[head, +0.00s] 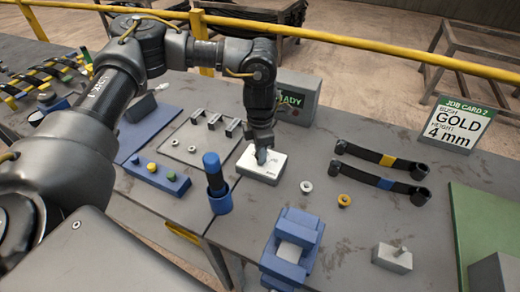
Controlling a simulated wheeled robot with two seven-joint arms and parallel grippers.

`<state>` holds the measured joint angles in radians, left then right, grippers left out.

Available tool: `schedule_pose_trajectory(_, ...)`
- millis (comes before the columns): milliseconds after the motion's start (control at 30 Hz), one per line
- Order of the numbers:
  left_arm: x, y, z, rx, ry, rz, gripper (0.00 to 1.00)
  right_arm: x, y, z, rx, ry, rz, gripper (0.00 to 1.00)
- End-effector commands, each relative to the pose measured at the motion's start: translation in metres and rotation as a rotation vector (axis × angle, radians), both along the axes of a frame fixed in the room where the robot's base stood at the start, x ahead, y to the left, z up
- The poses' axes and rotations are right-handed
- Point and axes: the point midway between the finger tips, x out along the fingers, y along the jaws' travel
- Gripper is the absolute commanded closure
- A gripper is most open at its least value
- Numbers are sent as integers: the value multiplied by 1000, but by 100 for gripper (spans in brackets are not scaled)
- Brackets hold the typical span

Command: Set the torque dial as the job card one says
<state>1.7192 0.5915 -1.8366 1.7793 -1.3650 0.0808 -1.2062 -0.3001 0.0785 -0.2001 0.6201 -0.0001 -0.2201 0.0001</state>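A small white box (250,174) with dark markings sits on the grey bench and looks like the torque dial's housing. My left gripper (262,156) points down onto its top, with the fingertips at or just above it. The gripper covers any knob there, so I cannot read a setting or tell whether the fingers are shut on it. The one card in view (457,126) is headed "JOB CARD 2" and reads bush gold, height 4 mm. Job card one is not seen. My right gripper is not in view.
A grey box with a green "READY" display (303,97) stands behind. A yellow rail (340,41) runs behind the bench.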

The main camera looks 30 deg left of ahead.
Motion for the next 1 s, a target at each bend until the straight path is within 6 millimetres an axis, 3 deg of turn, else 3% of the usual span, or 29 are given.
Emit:
schedule_pose_trajectory(133,0,0,0,1,1,0,48,0,0,0,0,0,0,64)
schedule_pose_trajectory(467,0,0,4,1,1,0,48,0,-2,-1,-2,1,1,64)
schedule_pose_trajectory(1000,0,0,96,1,-1,0,48,0,-2,-11,-2,0,1,64)
